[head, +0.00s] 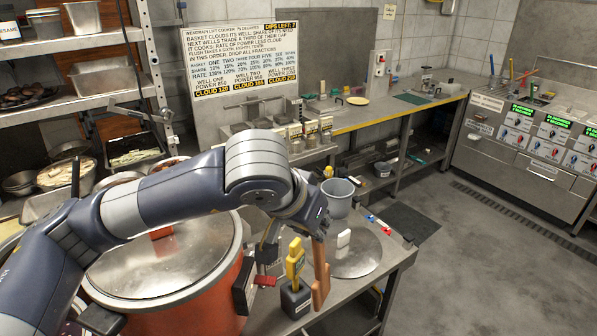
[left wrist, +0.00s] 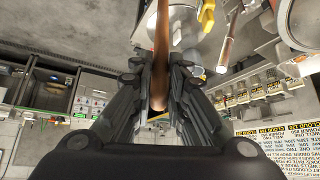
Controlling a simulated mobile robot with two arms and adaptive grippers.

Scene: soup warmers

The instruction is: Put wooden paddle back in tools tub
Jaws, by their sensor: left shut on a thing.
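A reddish-brown wooden paddle (head: 320,275) hangs roughly upright below my left gripper (head: 318,232). In the left wrist view the brown paddle (left wrist: 161,45) runs between the fingers of my left gripper (left wrist: 160,90), which are shut on it. A grey tub (head: 338,198) stands just behind and right of the gripper on the steel counter. I cannot tell whether it is the tools tub. The paddle's lower end is beside a dark holder (head: 295,300) with a yellow-handled tool (head: 295,258); whether they touch is unclear. My right gripper is not in view.
A large orange pot (head: 215,308) with a steel lid is left of the paddle. A round metal plate (head: 362,258) with a white item (head: 343,240) lies to the right. Small coloured items (head: 378,224) lie near the counter edge. The floor (head: 480,270) at right is clear.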

